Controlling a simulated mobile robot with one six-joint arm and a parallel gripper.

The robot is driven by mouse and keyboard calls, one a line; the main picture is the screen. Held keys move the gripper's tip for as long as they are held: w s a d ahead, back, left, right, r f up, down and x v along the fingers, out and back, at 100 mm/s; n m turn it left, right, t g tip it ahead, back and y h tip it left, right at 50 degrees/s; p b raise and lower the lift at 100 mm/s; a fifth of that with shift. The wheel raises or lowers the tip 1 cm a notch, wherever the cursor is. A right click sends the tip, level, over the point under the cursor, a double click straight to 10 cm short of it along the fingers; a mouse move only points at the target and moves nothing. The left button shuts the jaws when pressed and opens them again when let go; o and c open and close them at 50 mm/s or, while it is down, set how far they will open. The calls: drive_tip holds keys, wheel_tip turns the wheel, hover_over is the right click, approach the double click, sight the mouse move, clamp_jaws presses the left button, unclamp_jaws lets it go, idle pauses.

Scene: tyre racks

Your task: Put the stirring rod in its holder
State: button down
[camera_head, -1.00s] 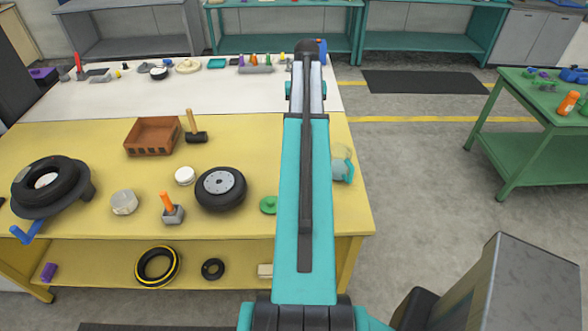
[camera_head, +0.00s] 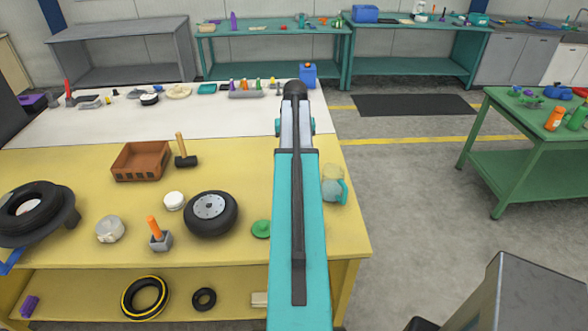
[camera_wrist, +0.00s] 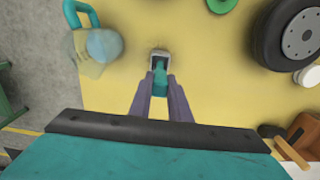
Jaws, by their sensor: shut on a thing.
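In the wrist view my gripper (camera_wrist: 157,88) points down at the yellow bench top, its two grey-purple fingers shut on a teal piece (camera_wrist: 160,76), which looks like the stirring rod seen nearly end on. Directly past the fingertips is a small grey square block with a dark opening (camera_wrist: 159,54), which looks like the holder. The teal piece overlaps the opening's near side; I cannot tell whether its end is inside or above. In the head view my own arm hides the gripper, the rod and this block.
A clear jug with a teal handle (camera_wrist: 101,44) stands close to the left in the wrist view. A green disc (camera_head: 262,229), a wheel (camera_head: 211,213), a grey block with an orange handle (camera_head: 160,240) and a brown crate (camera_head: 140,161) share the yellow bench (camera_head: 235,160).

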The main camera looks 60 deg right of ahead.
drive_tip(key=shift+f, duration=0.1)
drive_tip(key=shift+f+b, duration=1.15)
drive_tip(key=shift+f, duration=0.75)
drive_tip(key=c, duration=1.7)
unclamp_jaws()
drive_tip(key=shift+o, duration=0.2)
drive_tip(key=shift+r+p, duration=3)
drive_tip(key=shift+r, duration=3.15)
drive_tip(key=shift+f, duration=0.1)
